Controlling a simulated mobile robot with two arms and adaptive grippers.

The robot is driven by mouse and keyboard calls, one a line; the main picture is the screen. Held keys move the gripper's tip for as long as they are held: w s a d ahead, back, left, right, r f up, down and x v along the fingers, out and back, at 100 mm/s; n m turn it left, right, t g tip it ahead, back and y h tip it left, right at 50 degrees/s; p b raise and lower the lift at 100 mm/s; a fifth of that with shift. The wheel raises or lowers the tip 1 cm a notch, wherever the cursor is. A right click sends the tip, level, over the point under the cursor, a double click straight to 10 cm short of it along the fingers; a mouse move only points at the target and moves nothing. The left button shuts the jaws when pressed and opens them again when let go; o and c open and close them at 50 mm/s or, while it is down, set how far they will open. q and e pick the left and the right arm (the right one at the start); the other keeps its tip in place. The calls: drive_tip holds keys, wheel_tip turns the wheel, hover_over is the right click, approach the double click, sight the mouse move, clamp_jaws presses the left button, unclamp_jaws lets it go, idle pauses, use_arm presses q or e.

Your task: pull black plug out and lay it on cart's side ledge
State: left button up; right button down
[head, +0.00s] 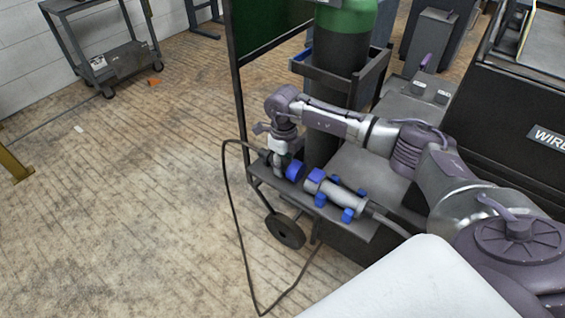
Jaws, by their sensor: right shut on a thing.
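A black cable leaves the plug to the left. A blue collar (295,171) shows just right of the fingers. The grey connector (336,192) with a blue front ring lies in blue clips on the ledge. A narrow dark gap appears between collar and ring; I cannot tell if they are fully apart. My left gripper is out of view.
The black cable (238,240) loops to the floor beside the cart wheel (285,230). A green-topped gas cylinder (343,50) stands in a rack behind my arm. A grey trolley (110,60) stands far left. The floor left of the cart is mostly clear.

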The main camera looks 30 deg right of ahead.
drive_tip(key=c, duration=0.6)
unclamp_jaws()
